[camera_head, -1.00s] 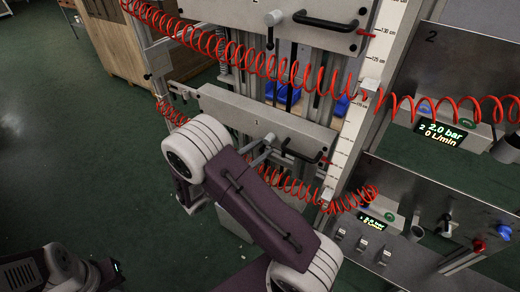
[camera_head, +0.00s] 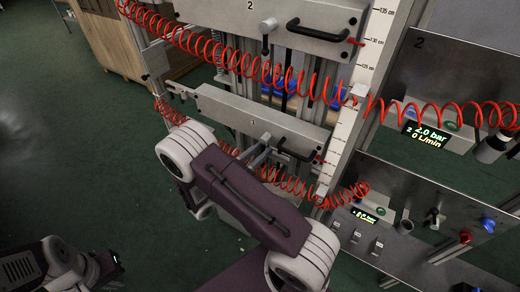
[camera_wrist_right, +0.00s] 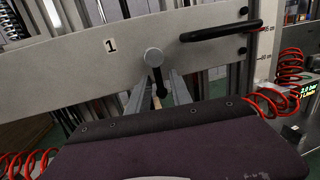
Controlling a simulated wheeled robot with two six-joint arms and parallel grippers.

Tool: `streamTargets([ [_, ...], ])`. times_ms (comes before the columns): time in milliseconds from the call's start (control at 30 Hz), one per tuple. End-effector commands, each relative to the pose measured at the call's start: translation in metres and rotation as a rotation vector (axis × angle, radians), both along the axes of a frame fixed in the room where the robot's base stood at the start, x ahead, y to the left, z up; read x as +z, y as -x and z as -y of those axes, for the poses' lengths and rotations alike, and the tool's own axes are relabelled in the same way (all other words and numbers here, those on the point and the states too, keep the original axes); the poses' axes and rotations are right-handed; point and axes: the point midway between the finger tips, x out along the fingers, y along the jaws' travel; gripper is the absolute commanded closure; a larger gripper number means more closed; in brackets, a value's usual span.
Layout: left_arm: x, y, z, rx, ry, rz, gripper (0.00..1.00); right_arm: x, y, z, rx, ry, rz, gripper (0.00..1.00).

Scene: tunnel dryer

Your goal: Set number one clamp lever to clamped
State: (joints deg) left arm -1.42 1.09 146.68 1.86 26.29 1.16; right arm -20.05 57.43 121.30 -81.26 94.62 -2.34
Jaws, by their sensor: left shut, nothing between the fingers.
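The number one plate (camera_head: 240,114) is the lower grey panel in the head view; the wrist view shows its "1" label (camera_wrist_right: 110,46). Its clamp lever (camera_wrist_right: 154,64) has a round grey pivot and a black arm hanging down, slightly right at its end. My right gripper (camera_wrist_right: 160,97) is in front of the plate, below the pivot. Its two grey fingers stand apart on either side of the lever's lower end. Whether they touch it cannot be told. In the head view my right arm partly hides this spot. My left gripper (camera_head: 118,262) is shut and empty, low at the left.
A black handle (camera_wrist_right: 221,31) sits right of the lever on the plate. The number two plate (camera_head: 222,13) with its own lever (camera_head: 266,35) is above. Red coiled hoses (camera_head: 205,45) cross the front. A panel with valves (camera_head: 430,215) stands right. Floor at left is clear.

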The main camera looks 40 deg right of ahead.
Motion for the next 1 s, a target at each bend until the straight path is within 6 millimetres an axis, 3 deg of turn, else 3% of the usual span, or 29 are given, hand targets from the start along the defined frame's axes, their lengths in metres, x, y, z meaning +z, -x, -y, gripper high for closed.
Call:
streamTargets([
  [333,0.000,0.000,0.000,0.000,0.000,0.000,1.00,0.000,0.000,-0.004,0.003,0.000,0.004,0.69],
  [700,-0.005,0.000,0.000,0.000,0.000,0.000,1.00,-0.006,0.014,-0.075,0.005,0.000,0.004,0.69],
  [1000,-0.005,0.000,0.000,0.000,0.000,0.000,1.00,-0.007,0.018,-0.089,0.000,0.001,0.002,0.69],
])
